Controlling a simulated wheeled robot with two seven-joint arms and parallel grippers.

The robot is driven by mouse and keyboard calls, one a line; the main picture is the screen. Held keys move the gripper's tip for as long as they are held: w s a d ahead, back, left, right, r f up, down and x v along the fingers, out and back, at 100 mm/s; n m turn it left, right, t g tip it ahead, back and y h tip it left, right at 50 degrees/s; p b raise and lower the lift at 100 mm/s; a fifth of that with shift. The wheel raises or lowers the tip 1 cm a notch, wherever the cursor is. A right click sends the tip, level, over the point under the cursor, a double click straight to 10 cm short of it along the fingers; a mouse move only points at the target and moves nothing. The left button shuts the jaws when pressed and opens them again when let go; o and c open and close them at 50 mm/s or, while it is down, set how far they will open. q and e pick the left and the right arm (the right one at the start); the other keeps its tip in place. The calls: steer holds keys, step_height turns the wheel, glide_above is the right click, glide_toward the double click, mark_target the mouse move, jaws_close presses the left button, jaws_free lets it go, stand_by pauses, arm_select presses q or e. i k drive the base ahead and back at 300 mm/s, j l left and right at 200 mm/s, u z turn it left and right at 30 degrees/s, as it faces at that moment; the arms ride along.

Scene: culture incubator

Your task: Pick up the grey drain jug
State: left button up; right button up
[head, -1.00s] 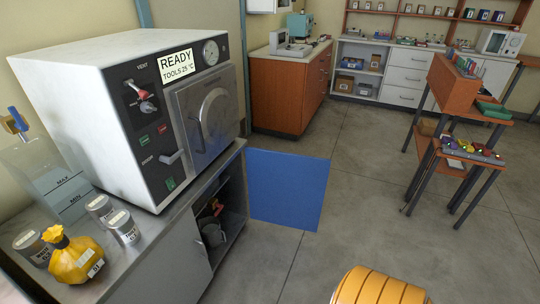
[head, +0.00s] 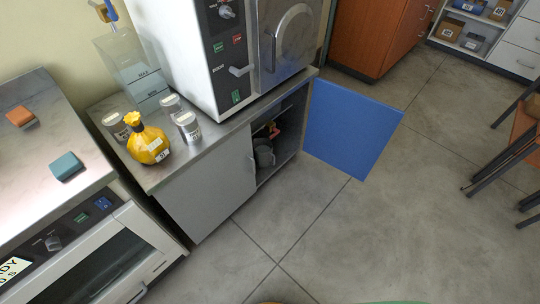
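A grey jug (head: 264,156) stands inside the open cupboard under the steel counter, on the cupboard floor near its left side. Its upper part is in shade, and something red and yellow shows just above and behind it. The blue cupboard door (head: 350,128) stands wide open to the right of the opening. The left door (head: 208,185) of the cupboard is shut. Neither of my grippers is in view.
On the counter (head: 160,178) stand a yellow tied bag (head: 148,143), several grey tins (head: 188,127) and a clear water tank (head: 140,75). The white autoclave (head: 205,60) stands above the cupboard. A second appliance (head: 95,235) is at the left. The floor (head: 300,225) before the cupboard is clear.

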mark_target(262, 147)
steer(key=i+l, duration=0.3)
steer(key=i+l+u, duration=0.15)
steer(key=i+l, duration=0.5)
steer(key=l, duration=0.2)
steer(key=i+l+u, duration=0.1)
steer(key=i+l, duration=0.2)
steer(key=i+l+u, duration=0.1)
steer(key=i+l, duration=0.15)
steer(key=l, duration=0.25)
